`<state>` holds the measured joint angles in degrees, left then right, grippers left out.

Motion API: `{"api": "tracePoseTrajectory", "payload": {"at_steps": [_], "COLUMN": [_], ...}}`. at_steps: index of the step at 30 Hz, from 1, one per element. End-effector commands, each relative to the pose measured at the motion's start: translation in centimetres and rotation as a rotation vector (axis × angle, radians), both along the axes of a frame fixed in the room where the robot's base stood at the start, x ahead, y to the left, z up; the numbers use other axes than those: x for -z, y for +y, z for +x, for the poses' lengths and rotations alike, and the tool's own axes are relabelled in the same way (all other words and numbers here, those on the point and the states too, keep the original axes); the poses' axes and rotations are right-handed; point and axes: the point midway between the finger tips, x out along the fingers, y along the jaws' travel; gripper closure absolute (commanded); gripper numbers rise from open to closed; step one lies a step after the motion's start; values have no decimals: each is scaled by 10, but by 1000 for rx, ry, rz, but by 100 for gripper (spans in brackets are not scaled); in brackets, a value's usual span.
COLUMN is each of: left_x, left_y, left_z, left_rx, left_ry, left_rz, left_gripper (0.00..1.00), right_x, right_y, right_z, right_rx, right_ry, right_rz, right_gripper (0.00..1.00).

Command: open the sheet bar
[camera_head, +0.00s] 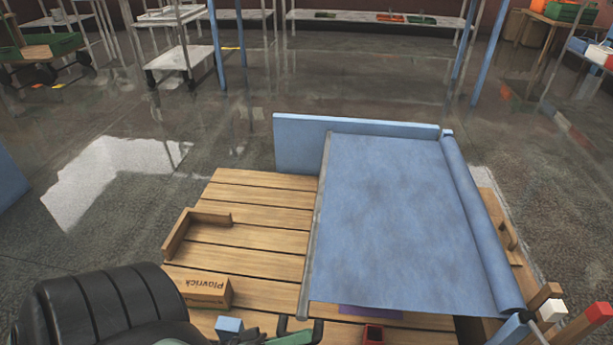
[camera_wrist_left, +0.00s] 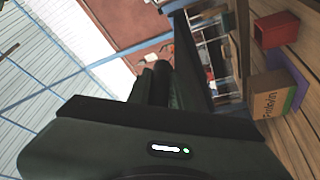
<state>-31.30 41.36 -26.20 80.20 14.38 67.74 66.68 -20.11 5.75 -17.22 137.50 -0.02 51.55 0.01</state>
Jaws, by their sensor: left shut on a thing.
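A blue sheet (camera_head: 400,220) is drawn out from a roll (camera_head: 482,225) on the right and lies spread over the right part of a slatted wooden deck. The thin grey sheet bar (camera_head: 315,225) runs along the sheet's left edge. My left gripper (camera_head: 301,326) is at the bar's near end, at the bottom of the head view, and is shut on it. In the left wrist view its dark fingers (camera_wrist_left: 157,85) show from behind; the grip itself is hidden there. My right gripper is not in view.
On the deck (camera_head: 240,245) are a carton (camera_head: 205,291), a small blue block (camera_head: 229,326), a red box (camera_head: 373,334) and a wooden corner piece (camera_head: 185,225). A blue panel (camera_head: 295,147) stands at the back. The deck's left middle is clear. Wooden posts (camera_head: 550,312) stand at the near right.

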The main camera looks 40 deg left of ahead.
Motion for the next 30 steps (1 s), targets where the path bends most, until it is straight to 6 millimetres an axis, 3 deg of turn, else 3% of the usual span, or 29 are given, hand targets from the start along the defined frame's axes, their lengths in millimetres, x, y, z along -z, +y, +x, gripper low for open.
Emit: {"api": "tracePoseTrajectory", "payload": {"at_steps": [6, 7, 9, 20, 30], "left_x": [-2, -2, -2, 1, 12], "left_y": [1, 1, 1, 2, 32], "left_z": [2, 2, 2, -2, -44], "left_rx": [-2, -2, -2, -1, -1], "left_ry": [-7, -7, -6, 0, 0], "left_rz": [2, 2, 1, 1, 2], "left_gripper": [100, 74, 59, 59, 59], "right_x": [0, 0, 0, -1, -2], "right_y": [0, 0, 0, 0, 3], "right_z": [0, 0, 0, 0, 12], "right_rx": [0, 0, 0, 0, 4], "right_ry": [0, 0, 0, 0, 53], "right_rz": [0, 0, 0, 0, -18], "right_gripper": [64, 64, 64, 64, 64]}}
